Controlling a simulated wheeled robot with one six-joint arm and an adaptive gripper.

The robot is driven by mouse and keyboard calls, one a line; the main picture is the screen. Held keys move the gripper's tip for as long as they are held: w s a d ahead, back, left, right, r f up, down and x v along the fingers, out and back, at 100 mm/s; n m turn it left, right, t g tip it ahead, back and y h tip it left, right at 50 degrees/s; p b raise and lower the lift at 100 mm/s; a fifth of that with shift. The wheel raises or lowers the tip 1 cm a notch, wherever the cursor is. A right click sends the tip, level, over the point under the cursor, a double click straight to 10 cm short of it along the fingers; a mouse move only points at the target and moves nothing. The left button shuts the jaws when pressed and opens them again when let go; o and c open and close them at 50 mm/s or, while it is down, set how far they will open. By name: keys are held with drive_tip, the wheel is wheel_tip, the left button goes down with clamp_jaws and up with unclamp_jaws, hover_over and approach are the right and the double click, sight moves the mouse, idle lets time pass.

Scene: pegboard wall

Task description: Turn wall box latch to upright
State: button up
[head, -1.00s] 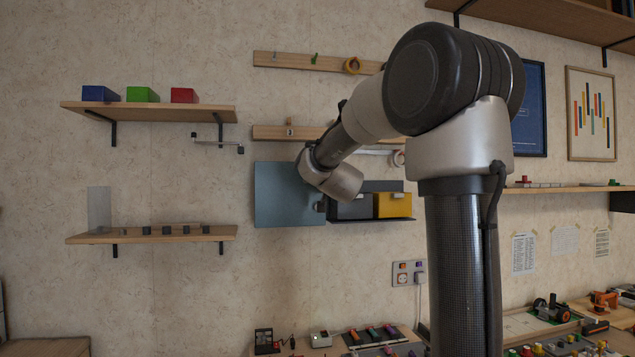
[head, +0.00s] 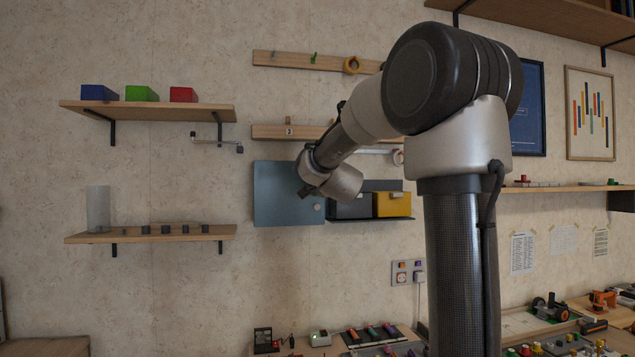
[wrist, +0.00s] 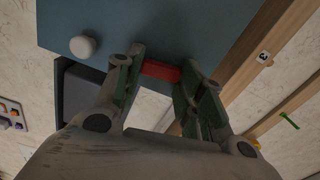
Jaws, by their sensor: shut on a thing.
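The wall box (head: 275,205) is a flat blue-grey box on the wall, with its door (wrist: 165,25) filling the top of the wrist view. A pale round knob (head: 318,207) sits near its lower right corner, and also shows in the wrist view (wrist: 82,46). The red latch (wrist: 161,71) is at the door's edge, between my fingers. My gripper (wrist: 163,68) is shut on it. The fingers hide the latch's ends, so its exact angle is hard to tell. In the head view my wrist hides the latch.
A dark grey bin (head: 350,207) and a yellow bin (head: 392,205) stand right of the box on a dark shelf. A wooden rail marked 3 (head: 289,132) runs just above the box.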

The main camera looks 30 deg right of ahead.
drive_tip(key=shift+f+m, duration=0.1)
drive_tip(key=shift+m, duration=0.7)
drive_tip(key=o, duration=1)
drive_tip(key=v, duration=1.2)
